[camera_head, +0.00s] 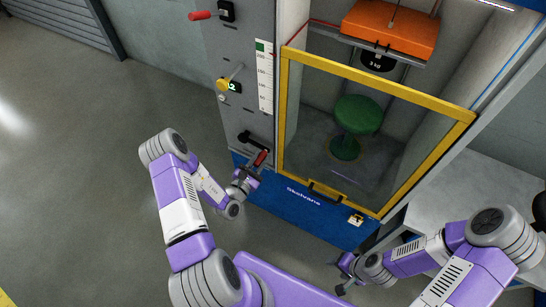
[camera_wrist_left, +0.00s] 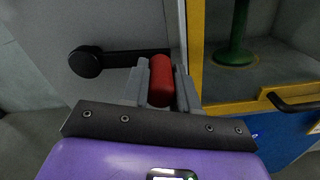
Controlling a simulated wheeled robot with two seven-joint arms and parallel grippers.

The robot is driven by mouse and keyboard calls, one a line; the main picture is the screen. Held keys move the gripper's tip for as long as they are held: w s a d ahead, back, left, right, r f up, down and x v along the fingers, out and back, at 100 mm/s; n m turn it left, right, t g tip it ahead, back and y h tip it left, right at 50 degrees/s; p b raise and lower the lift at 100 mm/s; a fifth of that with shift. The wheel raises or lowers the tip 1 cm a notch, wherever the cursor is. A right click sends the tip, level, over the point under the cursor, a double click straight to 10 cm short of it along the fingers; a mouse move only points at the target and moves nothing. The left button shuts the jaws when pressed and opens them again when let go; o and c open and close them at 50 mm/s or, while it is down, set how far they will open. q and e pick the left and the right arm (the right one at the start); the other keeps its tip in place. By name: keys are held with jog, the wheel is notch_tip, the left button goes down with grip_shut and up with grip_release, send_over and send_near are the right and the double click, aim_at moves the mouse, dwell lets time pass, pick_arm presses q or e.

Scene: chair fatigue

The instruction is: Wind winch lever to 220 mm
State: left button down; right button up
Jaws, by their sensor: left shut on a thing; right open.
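The winch lever (camera_head: 249,140) is a black crank on the grey panel at the lower left of the test cabinet. Its black arm (camera_wrist_left: 125,56) runs to the right from a round hub in the left wrist view, ending in a red grip (camera_wrist_left: 161,80). My left gripper (camera_head: 254,172) is shut on the red grip, one finger on each side. A white scale (camera_head: 264,80) with a green top stands above the lever; its numbers are too small to read surely. An orange weight block (camera_head: 390,28) hangs high in the cabinet. My right gripper (camera_head: 343,277) is open and empty, low in front of the cabinet.
A yellow-framed clear door (camera_head: 378,83) covers the cabinet front, close to the lever's right. A green stool (camera_head: 358,115) stands inside. A yellow knob (camera_head: 223,85) and a red-handled lever (camera_head: 200,15) stick out of the panel. The floor at left is clear.

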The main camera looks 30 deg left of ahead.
pick_arm(q)
jog(key=shift+s+f, duration=0.15)
jog(key=shift+f, duration=0.25)
jog(key=c, duration=1.3)
grip_release()
jog(key=o, duration=0.4)
jog(key=shift+o, duration=0.2)
jog(key=shift+r, duration=0.15)
jog(key=s+p, duration=0.1)
jog(key=s, duration=0.6)
jog(key=shift+s+a, duration=0.2)
